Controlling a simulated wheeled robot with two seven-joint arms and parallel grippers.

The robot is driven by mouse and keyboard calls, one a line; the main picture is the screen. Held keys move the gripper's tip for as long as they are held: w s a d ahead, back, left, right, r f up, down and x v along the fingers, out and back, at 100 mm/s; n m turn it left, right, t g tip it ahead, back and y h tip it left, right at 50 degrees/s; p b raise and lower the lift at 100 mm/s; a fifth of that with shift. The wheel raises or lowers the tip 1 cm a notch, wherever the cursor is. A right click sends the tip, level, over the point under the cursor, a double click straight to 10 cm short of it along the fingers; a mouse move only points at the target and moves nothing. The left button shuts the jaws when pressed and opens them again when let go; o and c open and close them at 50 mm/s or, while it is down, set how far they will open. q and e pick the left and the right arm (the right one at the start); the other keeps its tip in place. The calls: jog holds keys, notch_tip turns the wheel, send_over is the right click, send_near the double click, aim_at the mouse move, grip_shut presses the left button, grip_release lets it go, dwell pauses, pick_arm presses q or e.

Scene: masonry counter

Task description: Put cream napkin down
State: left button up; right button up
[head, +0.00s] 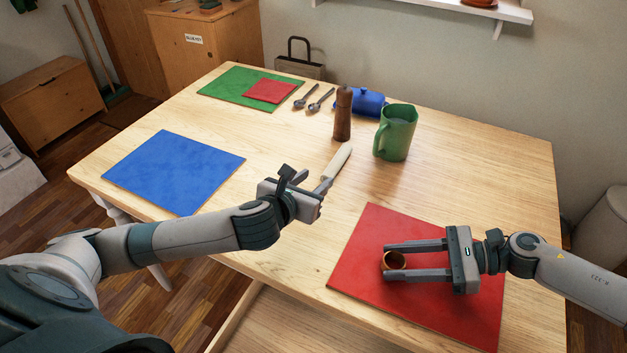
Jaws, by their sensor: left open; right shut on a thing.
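A slim cream thing (341,160) lies on the table just beyond my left gripper (305,180); it may be the rolled cream napkin, but I cannot tell for sure. My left gripper is open, with one finger close to the cream thing's near end; whether they touch is unclear. My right gripper (388,260) is shut on a copper-coloured ring (394,261), over the red placemat (367,236). No cream cloth shows in the ring.
A green pitcher (397,135), brown mill (342,115), blue butter dish (366,102) and two spoons (313,98) stand or lie toward the back. A folded red cloth (269,91) lies on the green placemat (229,88). The blue placemat (173,170) is bare.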

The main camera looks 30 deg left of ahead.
aim_at(332, 165)
pick_arm(q)
jog(key=shift+o, duration=0.5)
jog(key=shift+d, duration=0.1)
jog(key=shift+w+d, duration=0.35)
jog(key=shift+w, duration=0.2)
jog(key=x, duration=0.6)
jog(key=shift+w+f, duration=0.2)
jog(key=shift+w, duration=0.15)
jog(key=shift+a, duration=0.1)
jog(key=shift+a+x, duration=0.2)
jog(key=shift+x, duration=1.1)
jog(key=shift+a+x, duration=0.15)
jog(key=shift+x, duration=1.2)
